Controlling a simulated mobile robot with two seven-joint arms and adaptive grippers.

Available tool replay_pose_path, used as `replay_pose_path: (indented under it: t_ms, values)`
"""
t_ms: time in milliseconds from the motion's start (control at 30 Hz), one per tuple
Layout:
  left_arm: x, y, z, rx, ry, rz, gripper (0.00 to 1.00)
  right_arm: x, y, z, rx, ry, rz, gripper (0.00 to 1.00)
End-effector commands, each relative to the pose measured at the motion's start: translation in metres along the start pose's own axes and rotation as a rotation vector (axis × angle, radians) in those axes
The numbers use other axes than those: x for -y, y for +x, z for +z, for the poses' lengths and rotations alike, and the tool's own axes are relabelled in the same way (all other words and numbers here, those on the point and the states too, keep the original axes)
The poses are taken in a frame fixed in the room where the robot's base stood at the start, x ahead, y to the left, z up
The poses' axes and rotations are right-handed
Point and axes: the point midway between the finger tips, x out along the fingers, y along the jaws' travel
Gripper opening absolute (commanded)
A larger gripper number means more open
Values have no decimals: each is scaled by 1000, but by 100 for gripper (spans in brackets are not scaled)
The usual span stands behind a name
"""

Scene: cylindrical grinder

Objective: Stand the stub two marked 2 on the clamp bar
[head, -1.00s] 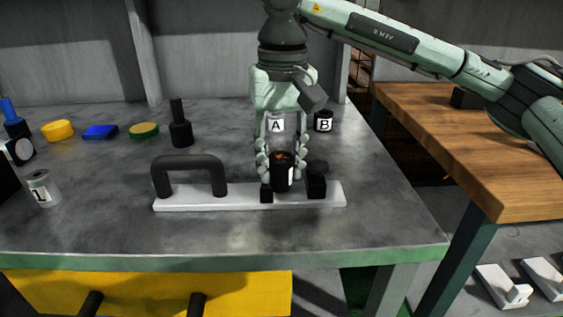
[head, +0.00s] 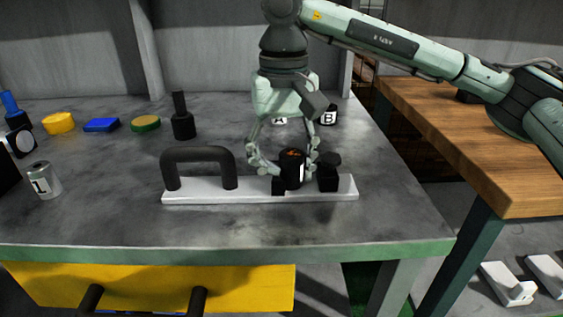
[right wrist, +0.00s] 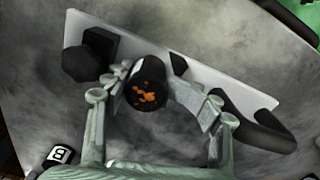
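The black stub (head: 292,171) stands upright on the white clamp bar (head: 258,196), between two black blocks. A white label shows on its side, but its mark cannot be read. My right gripper (head: 282,165) is open around the stub; its left finger stands clear and its right finger is close to it. In the right wrist view, the stub (right wrist: 147,82) shows a dark top with orange patches. It sits near one finger of the gripper (right wrist: 160,98), with a gap to the other. My left gripper is not in view.
The bar carries a black handle (head: 198,165) and a black knob block (head: 329,175). A grey cylinder marked 1 (head: 44,180) stands at the left. The bench front is clear.

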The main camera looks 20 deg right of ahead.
Motion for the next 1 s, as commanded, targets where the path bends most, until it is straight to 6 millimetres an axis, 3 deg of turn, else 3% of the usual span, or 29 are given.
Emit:
replay_pose_path:
  t_ms: [300, 467, 800, 1000]
  values:
    - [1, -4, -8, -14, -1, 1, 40, -1, -7, -1, -3, 4, -2, 54]
    - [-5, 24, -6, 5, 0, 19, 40, 0, -21, -1, -4, 4, -2, 54]
    - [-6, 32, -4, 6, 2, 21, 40, 0, -98, -2, -8, 3, -3, 54]
    - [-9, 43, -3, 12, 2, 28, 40, -1, -129, -2, -7, 4, -1, 54]
